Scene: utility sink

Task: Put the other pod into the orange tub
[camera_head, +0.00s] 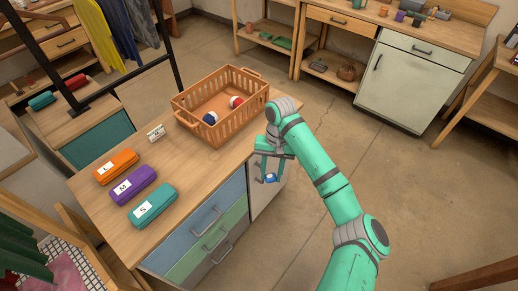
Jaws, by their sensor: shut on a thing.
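The orange tub (203,124) is a slatted basket with handles, standing at the back right of the wooden counter. Inside it lie a dark blue and white pod (210,118) and a red and white pod (237,102), apart from each other. My gripper (270,179) points down just beyond the counter's right edge, in front of and to the right of the tub. It is shut on a small blue and white pod (271,178), which is mostly hidden by the fingers.
Orange (117,167), purple (134,186) and teal (152,206) cases marked L, M and S lie at the counter's front left. A small white card (156,132) stands left of the tub. A black rail (125,78) rises behind.

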